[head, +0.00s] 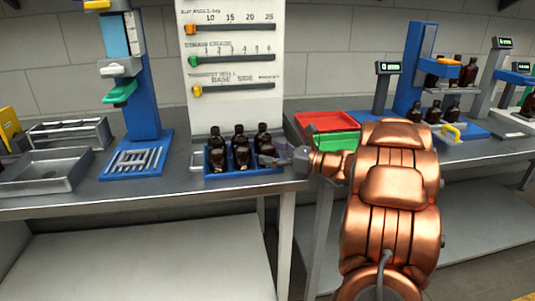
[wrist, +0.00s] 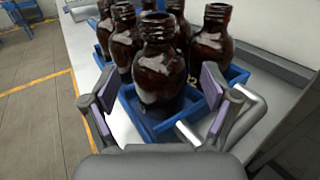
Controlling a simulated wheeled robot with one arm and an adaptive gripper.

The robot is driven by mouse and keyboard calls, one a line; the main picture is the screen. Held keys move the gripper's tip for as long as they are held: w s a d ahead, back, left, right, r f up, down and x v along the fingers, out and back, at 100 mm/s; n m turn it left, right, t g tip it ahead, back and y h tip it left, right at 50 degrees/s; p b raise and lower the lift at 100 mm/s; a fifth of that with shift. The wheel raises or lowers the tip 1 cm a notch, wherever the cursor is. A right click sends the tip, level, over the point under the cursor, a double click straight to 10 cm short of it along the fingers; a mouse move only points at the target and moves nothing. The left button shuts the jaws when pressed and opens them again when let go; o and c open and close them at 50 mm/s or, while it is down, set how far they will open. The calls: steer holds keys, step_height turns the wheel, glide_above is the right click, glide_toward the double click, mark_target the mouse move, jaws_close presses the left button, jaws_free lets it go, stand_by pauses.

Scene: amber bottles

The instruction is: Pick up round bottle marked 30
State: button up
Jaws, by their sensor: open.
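Several dark amber bottles stand upright and close together in a blue tray (head: 252,172) on the workbench. No number 30 can be read on any of them. In the wrist view the nearest bottle (wrist: 160,75) has a rounded body, a ringed open neck and a pale label patch. The other bottles, such as one behind on the right (wrist: 211,40), stand beyond it. My gripper (wrist: 158,100) is open, with one purple-padded finger left and one right of the nearest bottle, both apart from it. In the head view my gripper (head: 292,157) is at the tray's right end.
The blue tray walls rise close around the bottles. A red tray (head: 330,121) and a green tray (head: 335,141) lie right of my gripper. A blue stand (head: 140,100) is to the left, and more bottles (head: 445,108) stand far right. The bench's front edge is near.

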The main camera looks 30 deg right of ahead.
steer(key=c, duration=1.3)
steer(key=shift+a, duration=0.1)
